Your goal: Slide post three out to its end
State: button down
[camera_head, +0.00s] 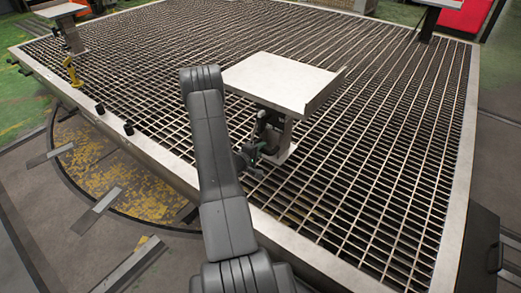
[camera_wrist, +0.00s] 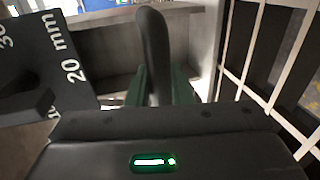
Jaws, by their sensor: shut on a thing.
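A post (camera_head: 283,137) with a pale flat plate (camera_head: 282,82) on top stands upright on the grating near its front edge. No post number is readable. My gripper (camera_head: 259,150) is at the post's side, below the plate and partly hidden by my arm. In the wrist view, my gripper (camera_wrist: 158,88) has green fingers on either side of a dark upright handle (camera_wrist: 153,48) and is shut on it. A dark scale plate (camera_wrist: 50,65) marked "20 mm" is left of the handle.
A second plate-topped post (camera_head: 72,38) with a yellow handle (camera_head: 72,72) stands at the upper left; another post (camera_head: 427,22) is at the top right. The open grating (camera_head: 400,150) has a pale raised rim (camera_head: 455,180). Grating around the near post is clear.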

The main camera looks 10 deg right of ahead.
jog(key=s+d+b, duration=0.2)
jog(key=s+d, duration=0.8)
jog(key=s, duration=0.1)
jog(key=s+d+b, duration=0.3)
jog(key=s+d, duration=0.8)
jog(key=shift+d+f, duration=0.1)
jog(key=shift+d, duration=0.05)
jog(key=c, duration=1.3)
grip_release()
jog(key=shift+d, duration=0.15)
jog(key=shift+c, duration=0.2)
jog(key=shift+a, duration=0.2)
jog(key=p+v, duration=0.1)
jog(key=v, duration=1.2)
jog(key=shift+s+a+p, duration=0.15)
jog(key=shift+s+p, duration=0.05)
jog(key=shift+p, duration=0.15)
